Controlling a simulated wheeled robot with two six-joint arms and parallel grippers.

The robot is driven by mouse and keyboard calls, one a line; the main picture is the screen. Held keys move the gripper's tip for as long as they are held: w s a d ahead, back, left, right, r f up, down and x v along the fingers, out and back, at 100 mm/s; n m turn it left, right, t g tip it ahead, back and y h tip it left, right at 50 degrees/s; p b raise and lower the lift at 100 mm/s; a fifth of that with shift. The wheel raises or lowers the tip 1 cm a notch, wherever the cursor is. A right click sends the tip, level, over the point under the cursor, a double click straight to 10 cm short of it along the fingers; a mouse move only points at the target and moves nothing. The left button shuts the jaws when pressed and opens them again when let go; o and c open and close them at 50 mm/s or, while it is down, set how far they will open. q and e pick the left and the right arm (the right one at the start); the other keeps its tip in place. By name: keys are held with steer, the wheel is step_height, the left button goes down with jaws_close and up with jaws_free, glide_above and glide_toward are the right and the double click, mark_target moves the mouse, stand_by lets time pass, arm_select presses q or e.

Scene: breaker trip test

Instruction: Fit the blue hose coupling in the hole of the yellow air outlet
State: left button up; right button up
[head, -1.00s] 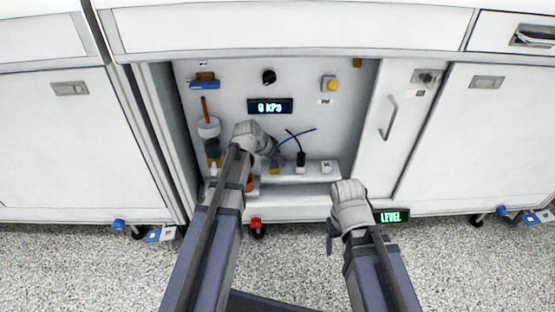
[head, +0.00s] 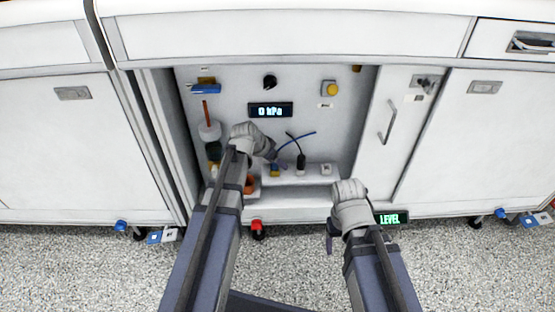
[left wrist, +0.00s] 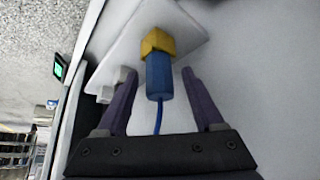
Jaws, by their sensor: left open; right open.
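The yellow air outlet (left wrist: 157,43) is a small block on a white plate, and it also shows in the head view (head: 275,170). The blue hose coupling (left wrist: 159,78) is in line with the outlet and meets its face in the left wrist view. How deep it sits in the hole cannot be seen. Its thin blue hose (left wrist: 159,117) trails away. My left gripper (left wrist: 158,72) is open, with one finger on each side of the coupling and a visible gap to each. My right gripper (head: 331,238) hangs empty and open in front of the cabinet, low and to the right.
A display (head: 270,110) on the back panel reads 0 kPa. A black plug with a cable (head: 300,162) stands right of the outlet on the white ledge (head: 305,178). A yellow button (head: 330,89) and a black knob (head: 269,82) are above. A cabinet door (head: 388,130) bounds the right side.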

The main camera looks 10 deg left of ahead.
arm_select(q)
steer(key=p+v, duration=0.4)
steer(key=v, duration=0.2)
stand_by(0.6)
